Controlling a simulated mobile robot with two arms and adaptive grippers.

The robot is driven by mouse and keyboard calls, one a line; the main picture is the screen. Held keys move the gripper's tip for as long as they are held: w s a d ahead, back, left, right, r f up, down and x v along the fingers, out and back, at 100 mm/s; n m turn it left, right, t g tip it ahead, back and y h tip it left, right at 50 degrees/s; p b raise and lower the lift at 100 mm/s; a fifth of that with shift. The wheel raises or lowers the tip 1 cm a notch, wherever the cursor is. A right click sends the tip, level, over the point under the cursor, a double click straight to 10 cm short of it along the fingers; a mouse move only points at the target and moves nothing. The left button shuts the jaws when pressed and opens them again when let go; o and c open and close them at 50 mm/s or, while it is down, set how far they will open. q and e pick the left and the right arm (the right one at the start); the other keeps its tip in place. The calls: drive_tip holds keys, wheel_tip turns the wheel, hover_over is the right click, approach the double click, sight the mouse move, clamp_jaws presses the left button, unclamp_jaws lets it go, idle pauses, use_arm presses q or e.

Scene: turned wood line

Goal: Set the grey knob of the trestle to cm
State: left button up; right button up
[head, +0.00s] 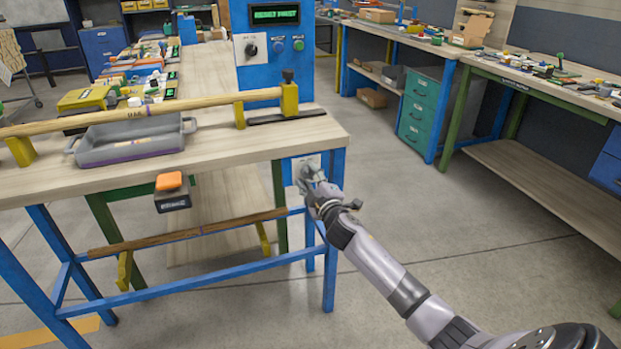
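My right gripper (312,178) reaches in from the lower right to the front of the wooden-topped trestle (240,150). Its fingers are in front of a pale plate (301,162) on the trestle's blue end, below the top. A grey knob on this plate cannot be told apart from the grey fingers. The knob's pointer and marks are hidden or too small to read. Whether the fingers touch or grip anything is unclear. My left gripper is not in view.
A blue panel (268,75) behind holds a black knob (251,49), buttons and a green display (275,14). A long wooden rod (200,101) rests on yellow supports above a grey tray (130,140). An orange-topped box (170,190) hangs at the front edge. Floor to the right is clear.

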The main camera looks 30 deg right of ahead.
drive_tip(key=shift+o, duration=0.7)
drive_tip(key=v, duration=1.2)
